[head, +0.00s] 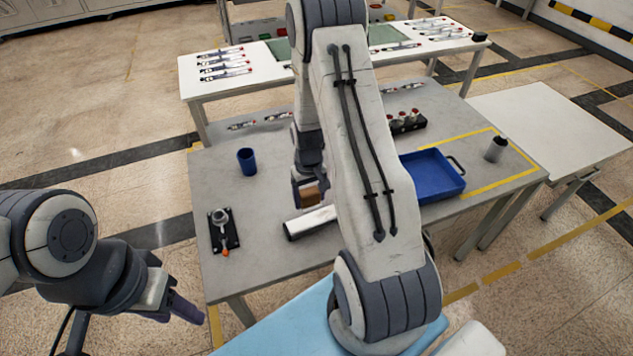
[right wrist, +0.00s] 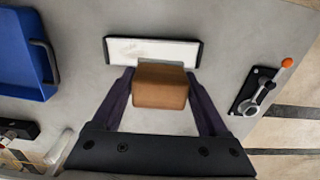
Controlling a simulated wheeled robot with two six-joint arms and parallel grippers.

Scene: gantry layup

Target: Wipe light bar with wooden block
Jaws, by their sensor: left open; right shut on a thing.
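The light bar (head: 311,222) is a white bar with black ends lying on the grey table, partly hidden by my right arm in the head view. It shows whole in the right wrist view (right wrist: 152,50). The wooden block (right wrist: 160,86) is brown and sits between the fingers of my right gripper (right wrist: 161,90), which is shut on it. In the head view the block (head: 309,195) is just behind the bar; I cannot tell whether it touches the bar. My left gripper (head: 186,309) is open and empty, off the table's front left.
A blue cup (head: 246,161) and a toggle clamp on a black plate (head: 222,232) stand on the left of the table. A blue tray (head: 432,176) with a handle lies right, near a grey cylinder (head: 496,149). A black holder (head: 406,123) stands behind the tray.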

